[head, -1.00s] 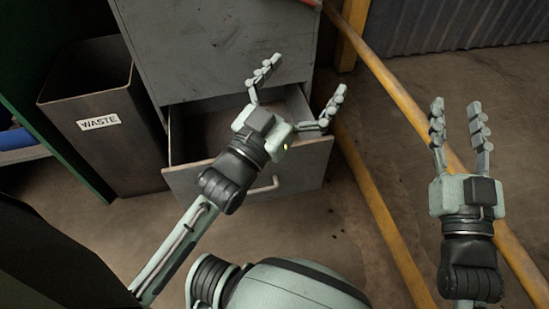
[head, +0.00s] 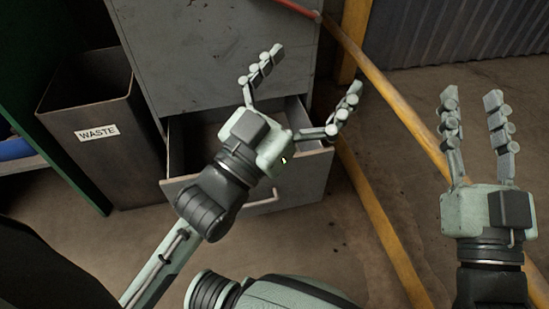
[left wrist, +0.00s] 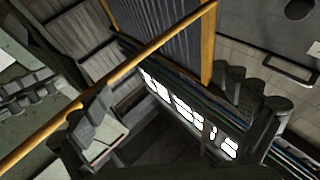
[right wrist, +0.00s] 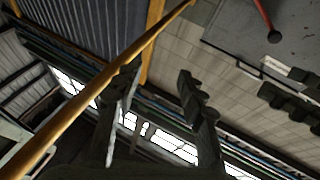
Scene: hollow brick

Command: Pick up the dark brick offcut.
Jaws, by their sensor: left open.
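I cannot make out the dark brick offcut in any view. My left gripper (head: 313,72) is open and empty in the head view, in front of the grey cabinet and over its pulled-out bottom drawer (head: 190,182). Its palm and fingers hide much of the drawer's inside, and the visible part is dark. Its fingers also show in the left wrist view (left wrist: 165,95). My right gripper (head: 472,97) is open and empty at the right, fingers pointing up the picture. Its fingers also show in the right wrist view (right wrist: 157,78).
A dark waste bin (head: 106,165) stands left of the grey cabinet (head: 205,55). A yellow bar (head: 385,90) slants across the right side, behind my right gripper. A red bar (head: 298,8) shows at the top. Bare concrete floor (head: 345,230) lies in front of the drawer.

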